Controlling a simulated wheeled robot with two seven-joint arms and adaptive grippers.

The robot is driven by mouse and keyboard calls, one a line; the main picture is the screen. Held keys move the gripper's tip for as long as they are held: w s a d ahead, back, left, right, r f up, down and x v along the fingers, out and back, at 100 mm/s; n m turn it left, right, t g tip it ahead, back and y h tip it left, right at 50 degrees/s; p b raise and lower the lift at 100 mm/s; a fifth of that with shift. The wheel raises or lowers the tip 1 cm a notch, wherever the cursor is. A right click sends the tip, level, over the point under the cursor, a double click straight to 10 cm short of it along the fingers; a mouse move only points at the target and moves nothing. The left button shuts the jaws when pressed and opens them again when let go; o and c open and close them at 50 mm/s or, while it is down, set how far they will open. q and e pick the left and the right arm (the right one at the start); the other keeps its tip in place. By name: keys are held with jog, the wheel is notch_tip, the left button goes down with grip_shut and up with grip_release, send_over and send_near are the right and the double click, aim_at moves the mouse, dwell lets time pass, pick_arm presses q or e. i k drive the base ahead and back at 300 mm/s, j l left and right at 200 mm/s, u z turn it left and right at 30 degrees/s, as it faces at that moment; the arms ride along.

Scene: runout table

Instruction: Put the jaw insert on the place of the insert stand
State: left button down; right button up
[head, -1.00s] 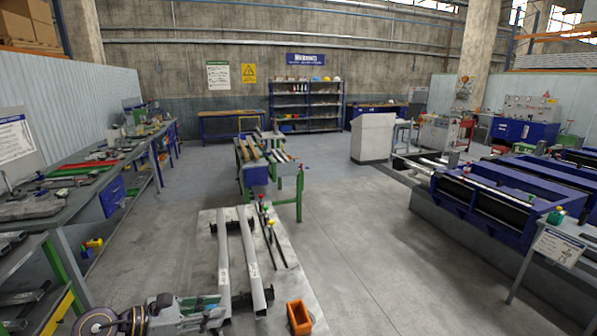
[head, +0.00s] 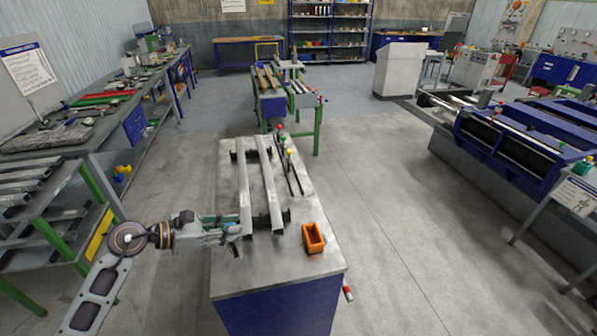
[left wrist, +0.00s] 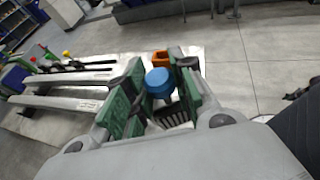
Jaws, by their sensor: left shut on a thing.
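My left gripper (head: 238,228) is over the near left part of the grey-topped table (head: 290,280), left of the two long rails. In the left wrist view, its green-padded fingers (left wrist: 152,105) are closed around a dark ribbed piece (left wrist: 174,114) with a round blue top (left wrist: 158,80), which seems to be the jaw insert. In the head view the held piece is mostly hidden by the gripper. I cannot make out the insert stand for certain in either view. My right gripper is not in view.
Two pale rails (head: 272,190) lie lengthwise on the table. An orange open box (head: 313,238) stands to their right. Thin rods with coloured knobs (head: 289,170) lie beyond it. A green-framed rack (head: 60,215) stands left. The floor right of the table is clear.

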aim_at(295, 185)
jog(key=z, duration=0.35)
jog(key=i+l+z, duration=0.1)
jog(key=l, duration=0.3)
jog(key=i+l+z, duration=0.1)
jog(key=l, duration=0.25)
jog(key=i+l+z, duration=0.15)
jog(key=l, duration=0.25)
jog(key=i+l+z, duration=0.2)
jog(key=i+l, duration=0.5)
jog(key=i, duration=0.15)
jog(key=i+l, duration=0.25)
jog(key=i+u, duration=0.35)
jog(key=i+l+u, duration=0.1)
jog(key=i+u, duration=0.25)
jog(key=i, duration=0.15)
jog(key=i+u, duration=0.5)
jog(key=i, duration=0.15)
